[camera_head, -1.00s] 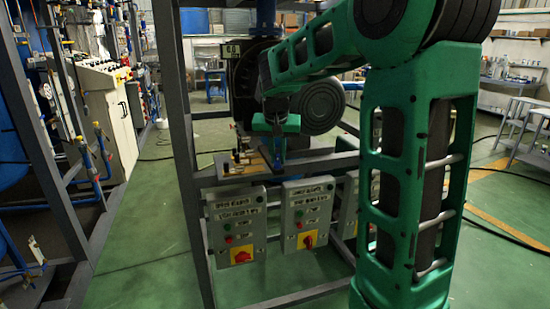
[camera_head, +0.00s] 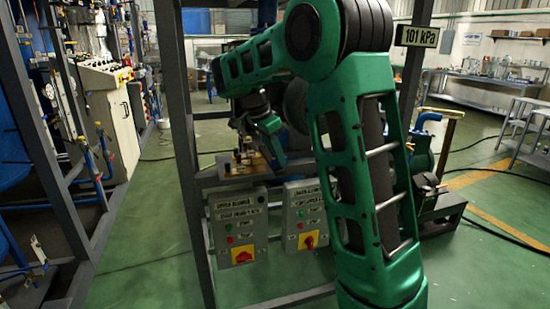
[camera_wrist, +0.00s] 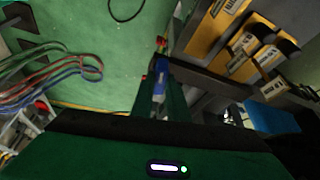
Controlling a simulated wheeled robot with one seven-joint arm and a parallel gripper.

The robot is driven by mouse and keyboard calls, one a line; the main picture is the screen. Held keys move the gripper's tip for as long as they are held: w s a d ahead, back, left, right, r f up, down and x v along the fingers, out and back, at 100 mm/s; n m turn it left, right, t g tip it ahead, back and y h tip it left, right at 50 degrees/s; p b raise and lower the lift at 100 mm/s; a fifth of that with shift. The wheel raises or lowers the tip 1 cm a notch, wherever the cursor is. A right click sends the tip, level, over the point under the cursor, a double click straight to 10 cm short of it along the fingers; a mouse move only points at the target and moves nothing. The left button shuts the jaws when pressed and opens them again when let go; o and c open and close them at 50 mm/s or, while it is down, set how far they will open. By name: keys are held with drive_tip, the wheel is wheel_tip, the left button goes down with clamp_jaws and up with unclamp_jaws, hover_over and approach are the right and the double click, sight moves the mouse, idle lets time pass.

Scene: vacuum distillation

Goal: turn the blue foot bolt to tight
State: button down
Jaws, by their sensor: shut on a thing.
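My gripper (camera_head: 272,148) reaches down beside the frame's crossbar in the head view, tilted, with its tips partly lost against dark parts. In the wrist view my gripper (camera_wrist: 160,95) has its fingers close together around a small blue piece (camera_wrist: 160,77). This piece looks like the blue foot bolt, and the fingers are shut on it. Its lower part is hidden by the fingers and my gripper's green body. The head view does not show the bolt clearly, so I cannot tell how far it is turned.
Grey control boxes (camera_head: 237,228) with red knobs hang below the crossbar. A tan plate (camera_head: 238,163) with small fittings lies on it. A grey upright (camera_head: 184,150) stands close left. Green floor is open at left.

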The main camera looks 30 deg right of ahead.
drive_tip(key=shift+w+a+m+g, duration=0.15)
drive_tip(key=shift+m+g, duration=0.05)
drive_tip(key=shift+m, duration=0.35)
drive_tip(key=shift+w+a+m+g, duration=0.15)
drive_tip(key=shift+m+g, duration=0.05)
drive_tip(key=shift+m, duration=0.35)
drive_tip(key=shift+r, duration=0.1)
drive_tip(key=c, duration=1.8)
unclamp_jaws()
drive_tip(key=shift+w, duration=0.1)
drive_tip(key=shift+o, duration=0.4)
drive_tip(key=shift+d+m, duration=0.15)
drive_tip(key=shift+m, duration=0.15)
drive_tip(key=v, duration=1)
drive_tip(key=shift+r, duration=0.3)
drive_tip(key=shift+w, duration=0.15)
